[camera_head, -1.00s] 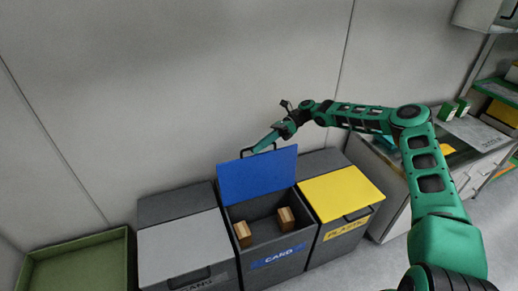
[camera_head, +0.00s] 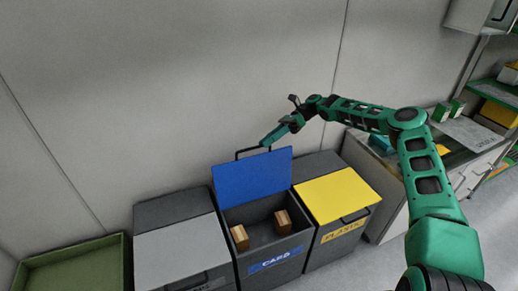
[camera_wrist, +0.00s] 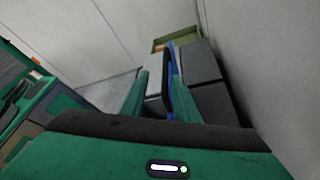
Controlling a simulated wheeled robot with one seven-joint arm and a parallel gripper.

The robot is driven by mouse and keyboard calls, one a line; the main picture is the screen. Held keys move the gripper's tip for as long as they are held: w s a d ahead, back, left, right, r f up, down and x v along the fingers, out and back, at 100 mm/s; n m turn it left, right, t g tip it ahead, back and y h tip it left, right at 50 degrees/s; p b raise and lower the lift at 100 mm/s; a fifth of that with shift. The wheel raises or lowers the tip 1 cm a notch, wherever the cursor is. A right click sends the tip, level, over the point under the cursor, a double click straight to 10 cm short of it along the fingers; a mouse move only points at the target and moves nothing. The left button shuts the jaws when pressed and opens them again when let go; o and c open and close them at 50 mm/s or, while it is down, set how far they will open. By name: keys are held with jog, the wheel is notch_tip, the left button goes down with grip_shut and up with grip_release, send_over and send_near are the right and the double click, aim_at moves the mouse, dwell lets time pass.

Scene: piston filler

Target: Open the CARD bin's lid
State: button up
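The CARD bin (camera_head: 276,262) stands in the middle of a row of dark bins, with a blue label on its front. Its blue lid (camera_head: 252,175) is raised and stands steeply at the back, so the inside shows. The lid's dark handle (camera_head: 237,154) is at the top edge. My gripper (camera_head: 265,143) is at the right end of this handle, above the lid. In the wrist view its two green fingers (camera_wrist: 157,98) are apart, with the dark handle and the lid's blue edge (camera_wrist: 171,58) seen between them. Contact with the handle cannot be told.
Two brown boxes (camera_head: 239,237) (camera_head: 283,222) lie inside the CARD bin. The yellow-lidded PLASTIC bin (camera_head: 335,193) on the right and the grey-lidded bin (camera_head: 180,252) on the left are closed. A green tray (camera_head: 75,260) is at far left. The wall is close behind.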

jog(key=shift+v, duration=2.2)
jog(key=shift+c, duration=0.3)
